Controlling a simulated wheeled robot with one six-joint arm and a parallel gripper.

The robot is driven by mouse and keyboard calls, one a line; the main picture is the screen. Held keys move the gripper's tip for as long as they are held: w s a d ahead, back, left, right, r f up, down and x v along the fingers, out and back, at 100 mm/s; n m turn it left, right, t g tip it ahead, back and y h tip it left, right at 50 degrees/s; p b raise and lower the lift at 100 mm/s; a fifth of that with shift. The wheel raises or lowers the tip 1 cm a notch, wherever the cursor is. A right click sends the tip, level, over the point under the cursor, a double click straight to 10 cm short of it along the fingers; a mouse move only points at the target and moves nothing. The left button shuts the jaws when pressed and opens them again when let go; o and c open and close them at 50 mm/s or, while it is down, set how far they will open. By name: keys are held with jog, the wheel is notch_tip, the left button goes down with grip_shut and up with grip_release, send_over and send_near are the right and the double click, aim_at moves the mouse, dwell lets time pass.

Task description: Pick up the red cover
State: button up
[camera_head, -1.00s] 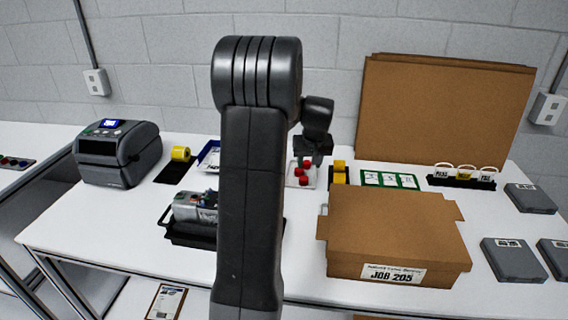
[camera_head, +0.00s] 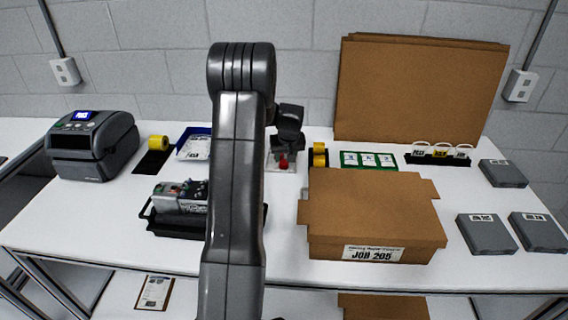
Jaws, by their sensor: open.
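A small red cover (camera_head: 283,162) shows in the clear or pale tray (camera_head: 274,168) at the back middle of the table. My gripper (camera_head: 284,149) is right above the tray with its fingers pointing down. It hides part of the tray and any other red pieces there. My gripper is open; whether its fingers are around the red cover or just above it cannot be told. My arm stands in front and blocks the area to the left of the tray.
A black tray with a grey device (camera_head: 180,197) lies left. A blue tray (camera_head: 194,143) and a label printer (camera_head: 92,146) are farther left.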

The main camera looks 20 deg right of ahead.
aim_at(284, 162)
jog(key=shift+p+x, duration=0.5)
jog(key=shift+x, duration=1.4)
jog(key=shift+a, duration=0.1)
jog(key=c, duration=0.7)
jog(key=shift+c, duration=0.2)
